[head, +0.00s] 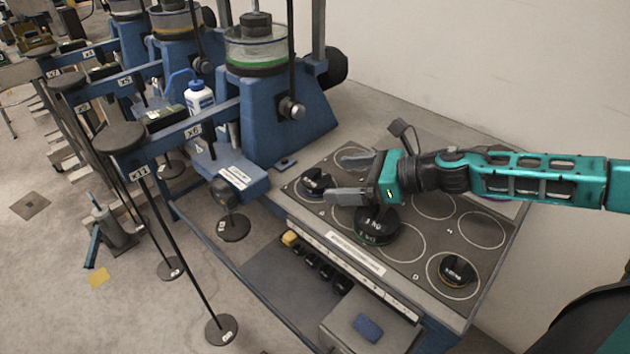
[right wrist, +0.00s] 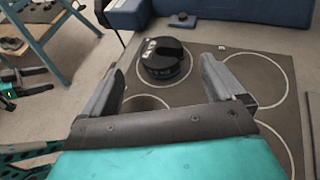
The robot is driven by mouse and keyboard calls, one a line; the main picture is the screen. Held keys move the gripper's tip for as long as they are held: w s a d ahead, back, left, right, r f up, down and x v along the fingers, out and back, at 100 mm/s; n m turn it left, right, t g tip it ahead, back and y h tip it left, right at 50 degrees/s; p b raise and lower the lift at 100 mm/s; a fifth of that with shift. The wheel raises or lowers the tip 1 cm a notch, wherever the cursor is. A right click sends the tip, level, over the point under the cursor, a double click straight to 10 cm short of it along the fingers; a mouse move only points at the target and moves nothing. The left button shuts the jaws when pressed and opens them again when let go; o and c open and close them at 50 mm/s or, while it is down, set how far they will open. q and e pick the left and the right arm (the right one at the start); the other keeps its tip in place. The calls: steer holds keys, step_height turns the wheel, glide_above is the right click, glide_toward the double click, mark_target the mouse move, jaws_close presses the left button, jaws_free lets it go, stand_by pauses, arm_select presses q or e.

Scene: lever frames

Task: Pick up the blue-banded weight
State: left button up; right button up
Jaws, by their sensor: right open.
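The blue-banded weight (head: 315,183) is a small black slotted disc on the left part of the grey board. In the right wrist view the weight (right wrist: 166,62) stands upright in a printed circle, its blue band low on its side. My right gripper (head: 337,177) is open and empty, just to the right of the weight, with its fingers pointing at it. In the right wrist view the weight lies ahead, between the lines of the two fingers (right wrist: 164,78); no contact is visible.
A larger black 3 kg weight (head: 375,226) with a green band stands just below my right gripper. Another black weight (head: 459,270) with a yellowish band stands at the board's right. Blue lever frames (head: 290,118) rise behind. Several circles on the board (head: 440,236) are empty.

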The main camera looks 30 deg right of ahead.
mark_target(312, 177)
steer(key=shift+w+a+r, duration=0.1)
steer(key=shift+w+a, duration=0.1)
steer(key=shift+w, duration=0.1)
steer(key=p+x, duration=0.2)
steer(key=x, duration=0.1)
steer(key=shift+w+a, duration=0.2)
steer(key=shift+w, duration=0.1)
steer(key=shift+w+a+f, duration=0.25)
steer(key=shift+w, duration=0.05)
steer(key=shift+c, duration=0.3)
steer(key=c, duration=0.6)
steer(key=shift+r, duration=0.1)
steer(key=c, duration=0.6)
steer(key=shift+c, duration=0.2)
steer(key=shift+r, duration=0.1)
